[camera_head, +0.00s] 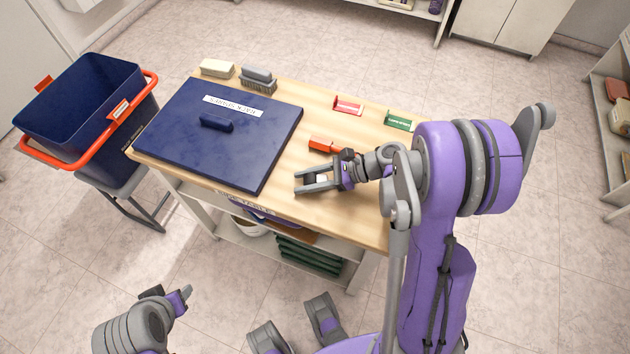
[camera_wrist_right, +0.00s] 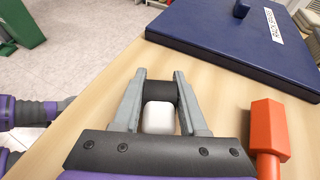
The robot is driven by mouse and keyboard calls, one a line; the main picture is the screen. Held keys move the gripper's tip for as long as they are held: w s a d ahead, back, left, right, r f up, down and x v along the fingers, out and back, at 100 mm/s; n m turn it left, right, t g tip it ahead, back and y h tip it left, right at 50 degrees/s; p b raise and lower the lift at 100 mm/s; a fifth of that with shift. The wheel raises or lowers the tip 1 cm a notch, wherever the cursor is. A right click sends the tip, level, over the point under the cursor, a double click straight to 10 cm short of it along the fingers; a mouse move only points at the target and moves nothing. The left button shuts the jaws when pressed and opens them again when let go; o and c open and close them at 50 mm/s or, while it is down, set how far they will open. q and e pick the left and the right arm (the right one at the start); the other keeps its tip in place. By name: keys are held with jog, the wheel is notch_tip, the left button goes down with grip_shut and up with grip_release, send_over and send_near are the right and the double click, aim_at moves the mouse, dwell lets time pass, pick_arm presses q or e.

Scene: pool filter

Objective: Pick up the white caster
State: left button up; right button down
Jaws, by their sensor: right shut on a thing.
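The white caster (camera_wrist_right: 159,117) shows in the right wrist view as a rounded white block with a dark part (camera_wrist_right: 163,92) at its far end. My right gripper (camera_head: 316,181) is low over the wooden table's front right part, shut on the caster; its two grey fingers flank it on either side. In the head view only a small white patch of the caster (camera_head: 322,177) shows between the fingers. I cannot tell whether it touches the tabletop. My left gripper (camera_head: 186,292) is away from the table, low at the left; its finger opening is not clear.
A blue lid (camera_head: 235,165) with a handle covers the table's (camera_head: 285,205) left part. An orange-red block tool (camera_head: 323,143) lies just behind my right gripper. A blue bin (camera_head: 85,100) stands left.

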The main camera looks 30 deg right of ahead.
jog(key=shift+r, duration=0.15)
notch_tip(320, 180, up, 10)
jog(key=shift+f+p, duration=0.1)
jog(key=shift+p, duration=0.9)
dwell(0.3)
